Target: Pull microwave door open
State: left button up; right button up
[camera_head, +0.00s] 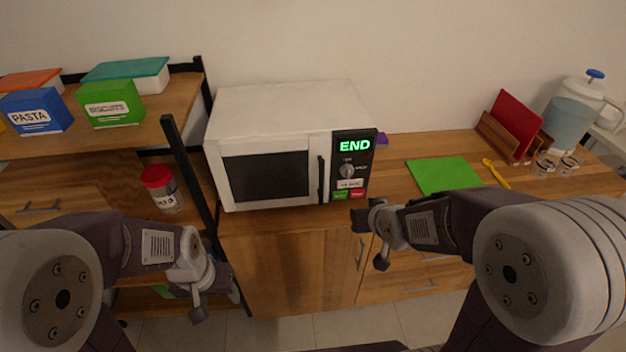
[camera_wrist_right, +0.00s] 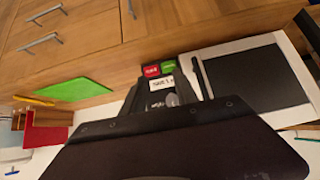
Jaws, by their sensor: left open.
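The white microwave (camera_head: 270,105) stands on the wooden counter with its door (camera_head: 265,176) shut and "END" lit in green on its panel. The dark vertical door handle (camera_head: 322,180) is at the door's right edge. It also shows in the right wrist view (camera_wrist_right: 202,78). My right gripper (camera_head: 368,240) is open and empty, in front of and below the control panel, to the right of the handle and apart from it. My left gripper (camera_head: 217,300) is open and empty, low in front of the counter, below and left of the microwave.
A shelf unit with a black post (camera_head: 188,175) stands left of the microwave, holding a pasta box (camera_head: 37,112), a biscuits box (camera_head: 110,104) and a red-lidded jar (camera_head: 161,190). A green board (camera_head: 444,175) lies on the right counter, near a rack (camera_head: 505,137) and a water jug (camera_head: 572,115).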

jog(key=w+a+r+n+t+y+b, duration=0.1)
jog(key=w+a+r+t+b, duration=0.15)
jog(key=w+t+b, duration=0.35)
jog(key=n+t+y+b, duration=0.2)
jog(key=t+y+b, duration=0.1)
jog(key=b, duration=1)
send_near(323, 180)
jog(key=x, duration=0.2)
pick_arm(q)
notch_tip(323, 180, down, 22)
pick_arm(e)
jog(key=x, duration=0.9)
jog(key=shift+s+r, duration=0.1)
pick_arm(q)
jog(key=shift+r, duration=0.15)
pick_arm(e)
grip_shut()
